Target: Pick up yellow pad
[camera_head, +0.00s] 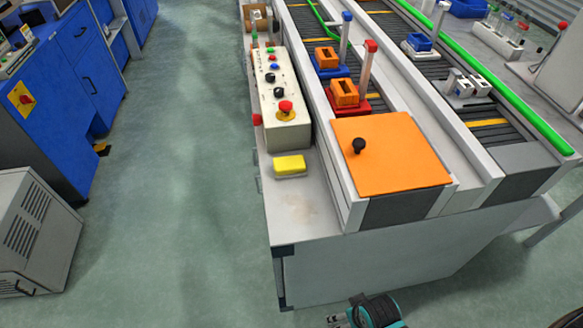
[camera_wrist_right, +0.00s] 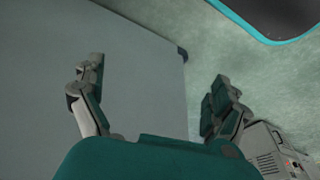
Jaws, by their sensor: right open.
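The yellow pad (camera_head: 290,166) lies flat on the near left part of the light workbench top (camera_head: 300,210), in front of the control box. My right gripper (camera_wrist_right: 155,95) is open in the right wrist view, with nothing between its two fingers. It faces the pale side panel of the bench, and the pad is not in that view. In the head view, part of my arm or gripper (camera_head: 368,312) shows at the bottom edge, below the bench top and well short of the pad. My left gripper is not in view.
A control box with buttons (camera_head: 282,95) stands just behind the pad. An orange plate with a black knob (camera_head: 405,155) covers the conveyor end to the right. Orange blocks (camera_head: 344,92) sit on the conveyor. Blue cabinets (camera_head: 65,90) stand left across open floor.

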